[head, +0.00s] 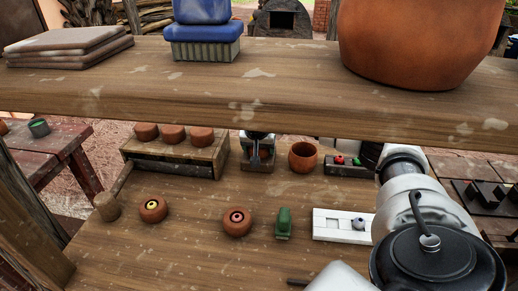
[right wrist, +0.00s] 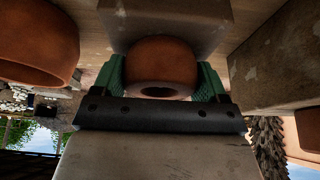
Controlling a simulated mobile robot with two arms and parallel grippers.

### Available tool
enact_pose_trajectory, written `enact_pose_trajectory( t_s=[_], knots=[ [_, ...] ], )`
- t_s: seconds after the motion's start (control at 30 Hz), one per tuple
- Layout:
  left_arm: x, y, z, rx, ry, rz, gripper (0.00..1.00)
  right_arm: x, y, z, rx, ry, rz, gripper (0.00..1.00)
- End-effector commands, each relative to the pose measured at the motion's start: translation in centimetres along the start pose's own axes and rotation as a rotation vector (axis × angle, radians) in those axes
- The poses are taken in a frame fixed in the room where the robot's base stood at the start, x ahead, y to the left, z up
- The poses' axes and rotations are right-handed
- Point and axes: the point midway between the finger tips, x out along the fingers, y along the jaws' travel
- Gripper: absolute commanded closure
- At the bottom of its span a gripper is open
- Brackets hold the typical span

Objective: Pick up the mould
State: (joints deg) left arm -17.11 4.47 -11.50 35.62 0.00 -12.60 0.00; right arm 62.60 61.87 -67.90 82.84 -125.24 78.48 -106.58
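My right gripper (head: 258,148) reaches in under the shelf, at a small block at the back of the lower board. In the right wrist view, which looks upside down, its green finger pads (right wrist: 161,78) stand on either side of a round terracotta piece (right wrist: 162,62) with a dark hollow. The piece fills the gap at the fingertips, but I cannot tell whether the pads press on it. A wooden block (right wrist: 165,22) is against its far end. I cannot tell for sure which thing is the mould. My left gripper is not in view.
A terracotta cup (head: 303,159) stands just right of the gripper. A wooden rack (head: 165,158) with terracotta cups is to its left. The upper shelf (head: 280,90) crosses above. In front are a green object (head: 284,222) and a white slab (head: 330,225).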

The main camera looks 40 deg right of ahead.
Motion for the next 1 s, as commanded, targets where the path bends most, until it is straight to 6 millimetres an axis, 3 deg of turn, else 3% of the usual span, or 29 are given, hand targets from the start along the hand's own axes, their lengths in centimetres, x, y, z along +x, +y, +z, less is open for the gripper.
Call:
enact_pose_trajectory(
  t_s=[0.03, 0.17, 0.53, 0.77, 1.0],
  knots=[
    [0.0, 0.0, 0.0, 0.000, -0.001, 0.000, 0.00, 0.0, 0.0, 0.0, 0.000, 0.000, 0.000, 0.38],
    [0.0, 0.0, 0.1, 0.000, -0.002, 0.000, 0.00, -0.1, 0.0, -0.1, 0.001, 0.001, -0.001, 0.55],
    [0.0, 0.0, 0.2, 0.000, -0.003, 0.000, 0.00, -0.8, -0.1, -0.5, 0.002, 0.003, -0.003, 0.55],
    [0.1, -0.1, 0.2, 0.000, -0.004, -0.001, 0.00, -3.9, -0.1, -1.8, 0.003, 0.004, -0.004, 0.55],
    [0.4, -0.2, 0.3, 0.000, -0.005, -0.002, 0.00, -7.5, 3.9, -0.3, 0.001, 0.005, 0.000, 0.55]
  ],
)
